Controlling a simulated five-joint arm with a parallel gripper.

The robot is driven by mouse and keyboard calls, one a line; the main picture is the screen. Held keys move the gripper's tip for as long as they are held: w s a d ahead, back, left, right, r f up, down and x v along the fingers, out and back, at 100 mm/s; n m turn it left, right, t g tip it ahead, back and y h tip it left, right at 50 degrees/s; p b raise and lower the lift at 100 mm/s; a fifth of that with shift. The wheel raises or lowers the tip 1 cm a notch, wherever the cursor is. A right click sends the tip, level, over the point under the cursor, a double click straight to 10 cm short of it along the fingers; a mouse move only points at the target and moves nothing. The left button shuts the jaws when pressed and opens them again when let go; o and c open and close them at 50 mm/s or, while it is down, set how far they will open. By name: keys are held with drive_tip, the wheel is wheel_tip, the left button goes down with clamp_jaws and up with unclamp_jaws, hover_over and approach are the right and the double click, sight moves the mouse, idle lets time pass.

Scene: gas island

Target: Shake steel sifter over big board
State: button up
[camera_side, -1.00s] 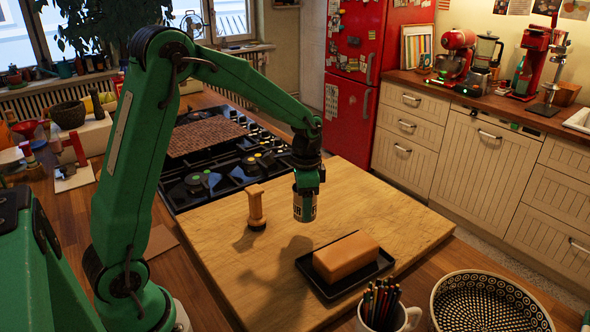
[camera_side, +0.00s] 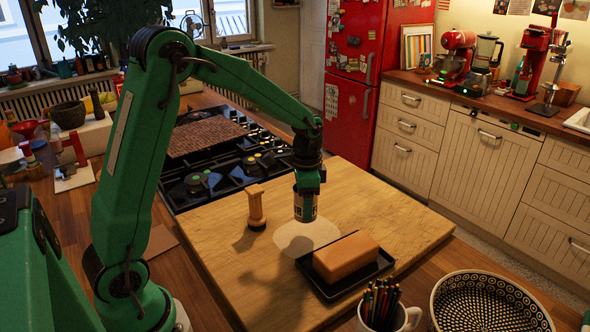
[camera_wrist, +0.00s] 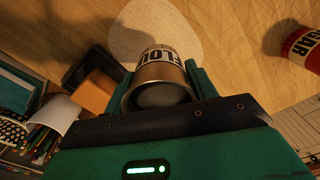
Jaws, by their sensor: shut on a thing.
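My gripper (camera_side: 307,190) is shut on the steel sifter (camera_side: 305,208), a metal can with a dark-lettered label. It holds the sifter a little above the big board (camera_side: 222,246), a light wooden board. In the wrist view the sifter (camera_wrist: 158,78) sits between my fingers, and its label appears to read "FLOUR", partly hidden. A pale round patch (camera_side: 300,240) lies on the board under the sifter. In the wrist view the patch (camera_wrist: 150,25) shows just beyond it.
A tan block on a dark tray (camera_side: 345,262) is right of the patch. A pencil cup (camera_side: 385,310) and patterned bowl (camera_side: 488,305) are in front. A black stove (camera_side: 225,170) lies behind the board.

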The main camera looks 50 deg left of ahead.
idle(0.3)
drive_tip(key=shift+w+d, duration=0.1)
drive_tip(key=shift+d, duration=0.7)
drive_tip(key=shift+a, duration=0.1)
drive_tip(key=shift+a, duration=0.8)
drive_tip(key=shift+d, duration=0.15)
drive_tip(key=shift+d, duration=0.75)
